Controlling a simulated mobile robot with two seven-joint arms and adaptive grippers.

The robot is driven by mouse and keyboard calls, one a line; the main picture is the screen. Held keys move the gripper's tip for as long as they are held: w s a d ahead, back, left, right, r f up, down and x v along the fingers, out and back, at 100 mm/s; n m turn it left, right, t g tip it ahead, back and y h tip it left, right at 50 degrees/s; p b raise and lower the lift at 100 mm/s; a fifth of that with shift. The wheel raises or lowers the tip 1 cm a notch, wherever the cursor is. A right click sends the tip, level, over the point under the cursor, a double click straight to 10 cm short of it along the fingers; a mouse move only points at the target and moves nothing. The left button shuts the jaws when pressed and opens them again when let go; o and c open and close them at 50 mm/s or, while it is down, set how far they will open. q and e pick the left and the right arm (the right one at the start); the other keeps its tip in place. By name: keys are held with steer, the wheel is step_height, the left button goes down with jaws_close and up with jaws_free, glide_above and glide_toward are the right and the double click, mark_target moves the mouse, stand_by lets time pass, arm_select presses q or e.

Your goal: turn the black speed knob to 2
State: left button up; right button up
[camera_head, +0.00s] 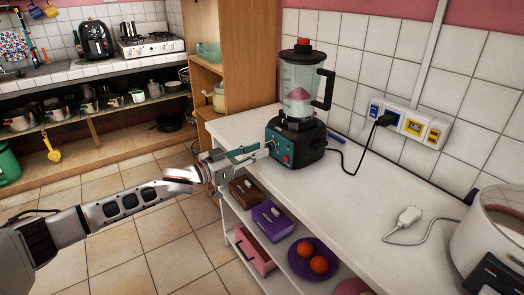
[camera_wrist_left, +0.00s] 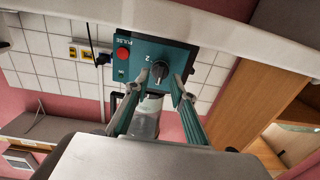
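A blender (camera_head: 298,95) with a black base and teal front panel stands on the white counter, a pink item in its jar. In the left wrist view, upside down, the black speed knob (camera_wrist_left: 160,71) sits on the teal panel (camera_wrist_left: 180,52), with a "2" mark beside it. I cannot read its setting surely. A red PULSE button (camera_wrist_left: 122,53) is to its left. My left gripper (camera_head: 262,150) is at the panel; in the wrist view its fingers (camera_wrist_left: 162,78) are apart, tips on either side of the knob. Contact is not clear. My right gripper is out of view.
The blender's plug sits in the wall socket strip (camera_head: 404,122). A loose white plug (camera_head: 409,216) and a white appliance (camera_head: 492,235) are to the right. A wooden cabinet (camera_head: 250,50) stands behind left. Boxes and a purple plate (camera_head: 296,262) lie on the shelf below.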

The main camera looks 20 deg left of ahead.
arm_select(q)
steer(key=shift+x, duration=1)
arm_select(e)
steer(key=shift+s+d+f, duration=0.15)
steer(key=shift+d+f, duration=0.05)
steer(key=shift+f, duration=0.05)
arm_select(q)
steer(key=shift+c, duration=0.3)
jaws_close()
